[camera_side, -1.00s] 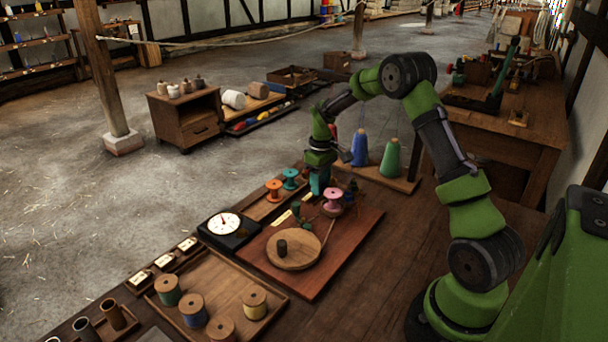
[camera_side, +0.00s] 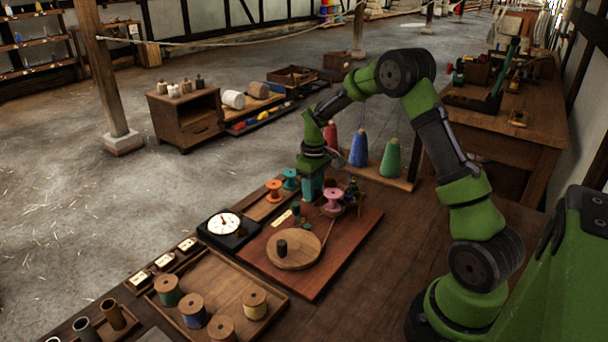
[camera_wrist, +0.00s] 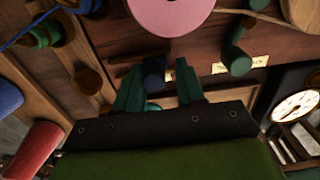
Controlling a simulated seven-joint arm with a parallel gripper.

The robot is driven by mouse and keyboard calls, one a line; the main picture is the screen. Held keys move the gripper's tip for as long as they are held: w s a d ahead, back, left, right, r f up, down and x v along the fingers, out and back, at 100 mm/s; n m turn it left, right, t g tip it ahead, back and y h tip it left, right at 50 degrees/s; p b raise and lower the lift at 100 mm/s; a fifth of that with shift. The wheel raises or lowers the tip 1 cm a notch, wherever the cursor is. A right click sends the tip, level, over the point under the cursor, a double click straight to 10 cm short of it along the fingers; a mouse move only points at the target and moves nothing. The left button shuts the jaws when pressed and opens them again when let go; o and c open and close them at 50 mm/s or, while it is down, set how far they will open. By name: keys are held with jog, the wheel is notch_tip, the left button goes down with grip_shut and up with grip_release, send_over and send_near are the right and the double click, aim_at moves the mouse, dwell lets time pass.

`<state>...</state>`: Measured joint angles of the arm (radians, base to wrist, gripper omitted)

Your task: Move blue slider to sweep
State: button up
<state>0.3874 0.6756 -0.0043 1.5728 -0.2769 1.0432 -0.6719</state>
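My gripper (camera_wrist: 159,86) is low over the red-brown board (camera_side: 352,240); in the side view its fingers (camera_side: 311,190) are beside the pink spool (camera_side: 333,199). In the wrist view the two teal fingers stand apart. A dark blue knob (camera_wrist: 154,73), which looks like the blue slider, shows in the gap between them. I see space beside the knob, and cannot tell whether either finger touches it. The knob is hidden behind the gripper in the side view. A pale label plate (camera_wrist: 241,64) lies near; its lettering is too small to read.
The pink spool (camera_wrist: 170,12) is close ahead of the fingers. A dark green peg (camera_wrist: 237,60) stands to the right. A round wooden disc (camera_side: 295,252) and a dial (camera_side: 225,223) are nearby. Orange (camera_side: 274,190) and teal (camera_side: 290,178) spools stand left; tall thread cones (camera_side: 358,150) stand behind.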

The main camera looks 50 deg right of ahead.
jog(key=shift+d, duration=0.2)
jog(key=shift+r, duration=3.5)
